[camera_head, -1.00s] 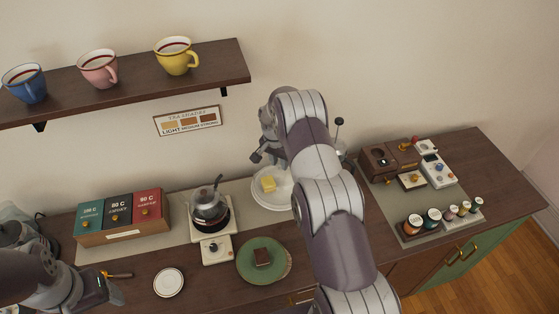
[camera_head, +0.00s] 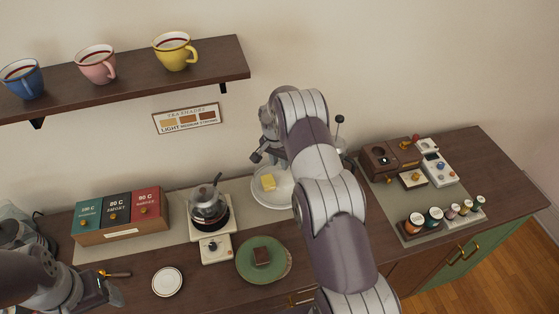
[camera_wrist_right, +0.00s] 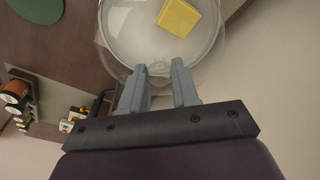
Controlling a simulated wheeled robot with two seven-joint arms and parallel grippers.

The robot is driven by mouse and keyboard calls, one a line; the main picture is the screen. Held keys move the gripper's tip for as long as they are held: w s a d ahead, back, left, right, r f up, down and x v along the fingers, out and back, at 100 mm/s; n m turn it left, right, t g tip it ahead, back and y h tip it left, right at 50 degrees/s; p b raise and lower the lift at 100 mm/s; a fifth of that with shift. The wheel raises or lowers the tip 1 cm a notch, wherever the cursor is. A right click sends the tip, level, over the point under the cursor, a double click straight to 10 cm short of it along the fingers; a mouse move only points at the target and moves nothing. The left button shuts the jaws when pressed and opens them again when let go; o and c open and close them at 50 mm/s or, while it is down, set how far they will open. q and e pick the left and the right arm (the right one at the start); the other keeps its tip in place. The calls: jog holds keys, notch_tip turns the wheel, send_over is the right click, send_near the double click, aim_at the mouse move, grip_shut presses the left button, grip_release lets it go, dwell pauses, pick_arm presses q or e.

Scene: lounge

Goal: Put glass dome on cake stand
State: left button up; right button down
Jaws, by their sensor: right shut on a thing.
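The white cake stand (camera_head: 268,203) with a yellow piece of cake (camera_head: 269,182) on it is at the back middle of the counter, partly behind my right arm. My right gripper (camera_head: 264,156) is just above and behind it. In the right wrist view the gripper (camera_wrist_right: 158,88) is shut on the clear glass dome (camera_wrist_right: 118,42), whose outline is faint and overlaps the stand, with the yellow cake (camera_wrist_right: 178,17) showing through. I cannot tell whether the dome touches the stand. My left gripper (camera_head: 112,292) is low at the left; its jaws are unclear.
A glass kettle (camera_head: 209,207), a green plate (camera_head: 245,271) with brown cake and a small white saucer (camera_head: 167,282) are in front and left. Tea boxes (camera_head: 118,215) stand left. Wooden and white devices (camera_head: 385,165) and several spools (camera_head: 433,218) are right. A shelf (camera_head: 150,80) holds mugs.

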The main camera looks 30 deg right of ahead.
jog(key=c, duration=0.8)
grip_release()
jog(key=shift+o, duration=0.2)
jog(key=r+b, duration=0.1)
jog(key=r, duration=0.1)
jog(key=r+b, duration=0.1)
jog(key=r, duration=0.2)
jog(key=a+r+b, duration=0.1)
jog(key=r+b, duration=0.1)
jog(key=shift+s+r, duration=0.15)
jog(key=shift+s, duration=0.05)
jog(key=r, duration=0.3)
jog(key=r+p, duration=0.1)
jog(key=r, duration=0.1)
jog(key=shift+s+a+r, duration=0.15)
jog(key=shift+s+a, duration=0.05)
jog(key=shift+a, duration=0.15)
